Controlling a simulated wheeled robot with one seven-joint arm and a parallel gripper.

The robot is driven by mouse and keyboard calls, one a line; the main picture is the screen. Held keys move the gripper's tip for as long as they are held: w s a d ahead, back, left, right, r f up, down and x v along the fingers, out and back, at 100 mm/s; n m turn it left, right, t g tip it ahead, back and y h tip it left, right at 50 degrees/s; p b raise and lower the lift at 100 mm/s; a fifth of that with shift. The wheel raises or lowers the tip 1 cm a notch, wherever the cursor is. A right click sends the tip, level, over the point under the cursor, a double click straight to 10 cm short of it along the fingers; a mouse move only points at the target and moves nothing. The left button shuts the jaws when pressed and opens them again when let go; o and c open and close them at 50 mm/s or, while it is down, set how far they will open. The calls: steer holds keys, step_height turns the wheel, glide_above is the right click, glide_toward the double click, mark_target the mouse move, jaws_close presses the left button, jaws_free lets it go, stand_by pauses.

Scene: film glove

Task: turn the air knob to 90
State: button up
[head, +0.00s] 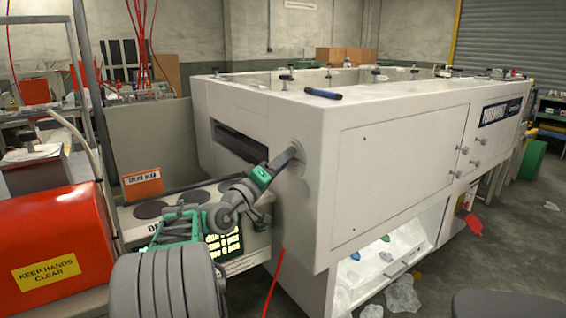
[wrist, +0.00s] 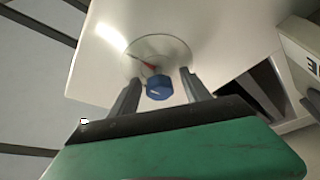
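The air knob (wrist: 159,88) is a small blue knob in the wrist view. It sits in front of a round pale dial plate (wrist: 172,48) on the white machine's panel, with a red-orange mark just above it. My gripper (wrist: 160,78) is open, with one finger on each side of the knob and a visible gap on both sides. In the head view my gripper (head: 292,150) reaches the dial (head: 299,147) near the machine's front corner; the knob is hidden there. The dial's numbers cannot be read.
The large white machine (head: 395,170) fills the middle, with a dark slot (head: 240,143) left of the dial. A box with dark round pads (head: 150,210) lies below the arm. A red machine (head: 50,240) stands at left. A red cable (head: 273,285) hangs below. Open floor lies at right.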

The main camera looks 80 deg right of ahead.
steer(key=v, duration=0.7)
steer(key=shift+a, duration=0.4)
steer(key=shift+w, duration=0.15)
